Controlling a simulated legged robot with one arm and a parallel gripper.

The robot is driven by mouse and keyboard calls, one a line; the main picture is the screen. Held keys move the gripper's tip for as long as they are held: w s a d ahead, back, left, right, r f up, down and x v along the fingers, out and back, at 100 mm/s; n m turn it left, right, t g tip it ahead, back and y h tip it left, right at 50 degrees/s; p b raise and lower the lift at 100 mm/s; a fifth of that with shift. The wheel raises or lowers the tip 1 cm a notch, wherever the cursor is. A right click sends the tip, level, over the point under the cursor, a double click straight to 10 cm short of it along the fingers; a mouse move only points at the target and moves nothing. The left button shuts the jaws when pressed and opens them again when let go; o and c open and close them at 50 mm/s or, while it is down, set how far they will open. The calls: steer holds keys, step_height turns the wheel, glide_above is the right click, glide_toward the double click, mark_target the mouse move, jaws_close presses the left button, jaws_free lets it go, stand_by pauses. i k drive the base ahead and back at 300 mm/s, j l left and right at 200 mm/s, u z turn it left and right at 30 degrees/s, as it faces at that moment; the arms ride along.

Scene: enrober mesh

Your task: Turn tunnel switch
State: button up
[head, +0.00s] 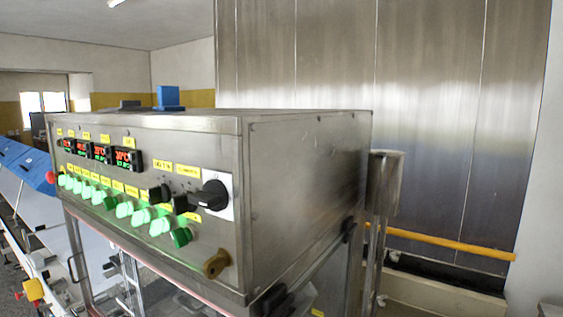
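A stainless steel control box (300,200) fills the middle of the head view, its front panel facing left. A row of green-lit switches (125,209) runs along the panel under yellow labels. I cannot read which label names the tunnel switch. A large black rotary switch (211,196) sits on a white plate at the panel's right end. Smaller black knobs (159,193) are just left of it. A brown knob (216,264) is at the lower right corner. My gripper is not in view.
Red digital displays (103,153) sit above the switches. A red button (51,176) is at the panel's far left. A steel post (383,185) and a yellow rail (450,243) stand right of the box. Blue covers (25,165) and machine frames lie at left.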

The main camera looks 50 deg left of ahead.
mark_target(181, 237)
steer(key=u, duration=2.25)
